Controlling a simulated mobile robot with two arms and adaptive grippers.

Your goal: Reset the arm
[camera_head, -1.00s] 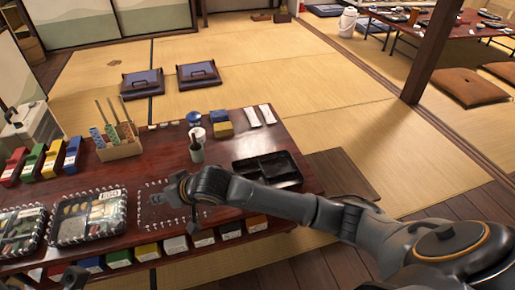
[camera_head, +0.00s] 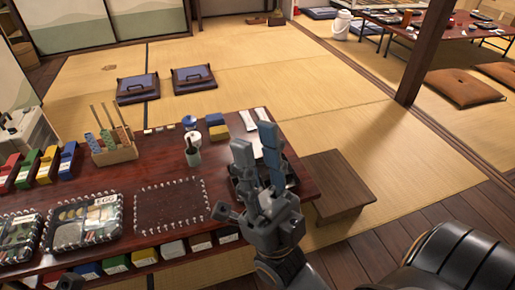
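My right gripper (camera_head: 254,138) is raised over the right end of the dark red table, with its two grey-blue fingers pointing up and apart. It is open, with nothing between the fingers. It hides most of a black tray (camera_head: 293,178) behind it.
The low table (camera_head: 212,163) carries packed lunch boxes (camera_head: 85,222), a studded mat (camera_head: 170,205), a wooden holder (camera_head: 115,152) and a cup (camera_head: 193,156). A wooden stool (camera_head: 338,183) stands right of the table.

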